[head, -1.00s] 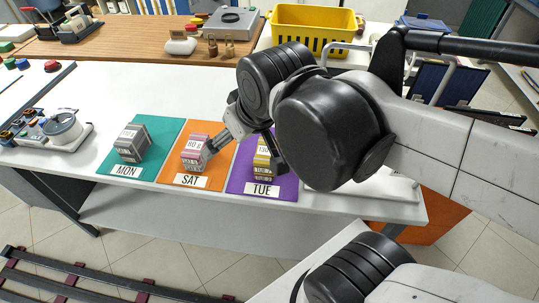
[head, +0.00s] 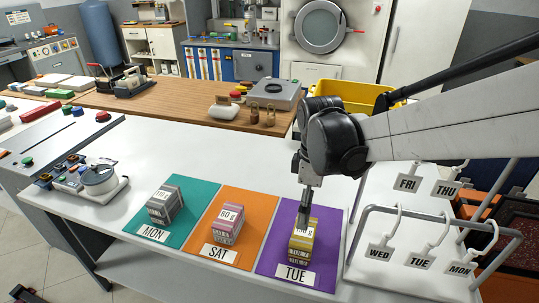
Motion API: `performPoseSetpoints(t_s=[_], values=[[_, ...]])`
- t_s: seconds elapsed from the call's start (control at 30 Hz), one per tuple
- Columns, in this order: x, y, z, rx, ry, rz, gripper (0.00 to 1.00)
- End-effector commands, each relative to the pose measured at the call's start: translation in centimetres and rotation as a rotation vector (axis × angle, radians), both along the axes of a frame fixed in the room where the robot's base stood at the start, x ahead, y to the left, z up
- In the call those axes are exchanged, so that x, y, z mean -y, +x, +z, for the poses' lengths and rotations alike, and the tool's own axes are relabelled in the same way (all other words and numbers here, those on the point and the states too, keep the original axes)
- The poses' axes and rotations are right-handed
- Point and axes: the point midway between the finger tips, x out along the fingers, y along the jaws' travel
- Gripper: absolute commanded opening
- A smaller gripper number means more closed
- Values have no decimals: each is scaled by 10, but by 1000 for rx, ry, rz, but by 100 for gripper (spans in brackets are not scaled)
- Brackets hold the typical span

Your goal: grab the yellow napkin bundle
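The yellow napkin bundle (head: 301,245) stands on the purple TUE mat (head: 328,254) in the head view, with a white printed label on it. My gripper (head: 304,217) points down at the top of this bundle and covers part of its upper face. Its fingers line up in this view, so I cannot tell how far apart they are or whether they touch the bundle. A pink bundle (head: 228,224) stands on the orange SAT mat (head: 250,205). A grey bundle (head: 165,205) stands on the teal MON mat (head: 197,197).
A white rack (head: 440,213) with hanging day tags stands right of the purple mat. A small scale-like device (head: 98,180) is at the left. A wooden counter (head: 180,99) and a yellow basket (head: 355,92) lie behind. White tabletop is clear behind the mats.

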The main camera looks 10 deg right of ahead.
Motion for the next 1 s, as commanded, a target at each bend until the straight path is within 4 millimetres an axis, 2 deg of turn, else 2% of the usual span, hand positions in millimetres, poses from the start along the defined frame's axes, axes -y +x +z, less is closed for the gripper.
performPoseSetpoints(t_s=[0.17, 0.6, 0.87, 1.0], values=[[0, 2, -12, -14, 0, 24, 100], [0, 2, -81, -12, 0, 21, 100], [-1, 2, -95, -12, 0, 21, 100], [-2, 2, -113, -12, 0, 21, 100]])
